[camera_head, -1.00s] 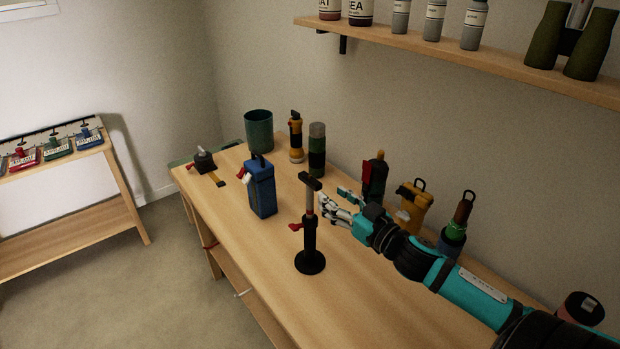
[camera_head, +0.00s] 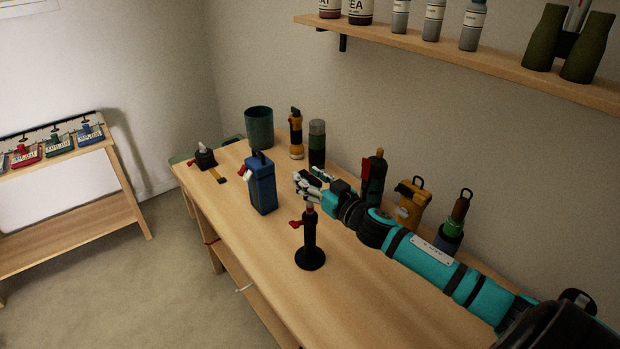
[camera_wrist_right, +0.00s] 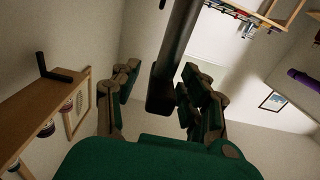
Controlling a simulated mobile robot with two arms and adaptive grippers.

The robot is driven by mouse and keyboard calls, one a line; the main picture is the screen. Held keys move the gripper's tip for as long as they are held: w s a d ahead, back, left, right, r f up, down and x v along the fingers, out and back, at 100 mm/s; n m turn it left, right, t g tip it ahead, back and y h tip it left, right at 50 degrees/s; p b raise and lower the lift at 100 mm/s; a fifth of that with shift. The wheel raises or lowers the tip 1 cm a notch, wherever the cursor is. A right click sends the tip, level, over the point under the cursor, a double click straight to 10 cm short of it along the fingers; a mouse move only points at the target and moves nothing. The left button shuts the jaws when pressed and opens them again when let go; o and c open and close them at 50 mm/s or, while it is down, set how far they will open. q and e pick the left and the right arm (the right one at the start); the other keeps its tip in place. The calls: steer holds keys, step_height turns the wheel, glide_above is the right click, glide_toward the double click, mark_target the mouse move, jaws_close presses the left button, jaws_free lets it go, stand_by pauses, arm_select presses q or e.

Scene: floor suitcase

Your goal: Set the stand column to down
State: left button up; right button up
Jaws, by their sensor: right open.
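The stand (camera_head: 309,242) is upright on the workbench, with a round black base, a black sleeve and a red lever (camera_head: 296,224) on its left side. A short piece of lighter column shows above the sleeve; the top of the column is hidden behind my right gripper. My right gripper (camera_head: 308,184) is open at the column's top. In the right wrist view a dark bar (camera_wrist_right: 177,55), apparently the stand's top piece, lies between the open fingers (camera_wrist_right: 160,95); I cannot tell whether they touch it. My left gripper is not in view.
A blue can (camera_head: 261,186) stands just left of the stand. A dark green cup (camera_head: 259,128), flashlights and a yellow lantern (camera_head: 411,203) stand along the wall side. A shelf (camera_head: 450,52) overhangs the bench. The bench front right is clear.

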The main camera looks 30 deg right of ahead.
mark_target(312, 205)
jaws_close()
step_height(312, 205, down, 8)
steer(key=b, duration=0.5)
steer(key=shift+f, duration=0.15)
steer(key=shift+s, duration=0.1)
jaws_free()
steer(key=s+d, duration=0.1)
steer(key=s, duration=1.1)
